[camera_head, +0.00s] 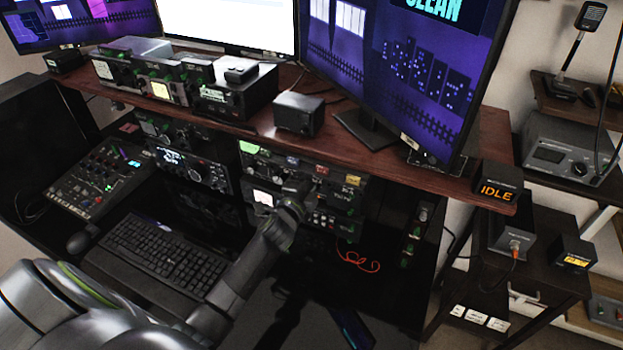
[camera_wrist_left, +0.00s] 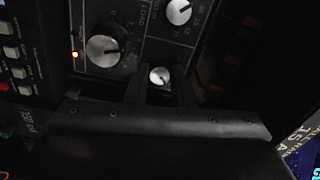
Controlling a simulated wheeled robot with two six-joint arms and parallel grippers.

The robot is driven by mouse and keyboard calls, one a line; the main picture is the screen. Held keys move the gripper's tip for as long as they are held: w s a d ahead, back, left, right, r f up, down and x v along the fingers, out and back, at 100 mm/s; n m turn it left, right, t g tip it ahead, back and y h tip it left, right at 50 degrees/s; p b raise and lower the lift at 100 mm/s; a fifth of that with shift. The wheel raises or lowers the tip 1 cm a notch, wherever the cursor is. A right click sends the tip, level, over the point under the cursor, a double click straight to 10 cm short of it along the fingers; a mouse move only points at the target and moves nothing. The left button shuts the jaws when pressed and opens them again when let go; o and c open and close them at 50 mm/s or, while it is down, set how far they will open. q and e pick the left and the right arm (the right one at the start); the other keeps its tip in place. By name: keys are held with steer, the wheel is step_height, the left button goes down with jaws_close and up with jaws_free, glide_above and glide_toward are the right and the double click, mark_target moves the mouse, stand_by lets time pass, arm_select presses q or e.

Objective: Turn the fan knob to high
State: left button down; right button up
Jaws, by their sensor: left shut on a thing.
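My left gripper (camera_head: 312,186) reaches in from the left and is at the front of the radio panel (camera_head: 345,190) under the wooden shelf. In the left wrist view my left gripper (camera_wrist_left: 158,88) has its two dark fingers on either side of a small silver-topped knob (camera_wrist_left: 160,75) and is shut on it. A label for this knob cannot be read, so I cannot tell its setting. A larger knob (camera_wrist_left: 103,49) with a dial scale is up and left of it, and another knob (camera_wrist_left: 178,12) is above. My right gripper is not in view.
A keyboard (camera_head: 160,255) and a mixer (camera_head: 97,178) lie on the lower desk at left. The wooden shelf (camera_head: 390,160) overhangs the panel and carries several devices and monitors. A sign reading IDLE (camera_head: 497,190) is at the right. An orange light (camera_wrist_left: 74,54) glows beside the large knob.

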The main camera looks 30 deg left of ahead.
arm_select(q)
steer(key=c, duration=1.5)
jaws_free()
steer(key=s, duration=0.5)
steer(key=s+p, duration=0.1)
steer(key=s, duration=0.5)
steer(key=s+d, duration=0.1)
steer(key=s, duration=0.5)
steer(key=shift+s+p, duration=0.15)
steer(key=shift+p, duration=0.15)
steer(key=shift+f, duration=0.1)
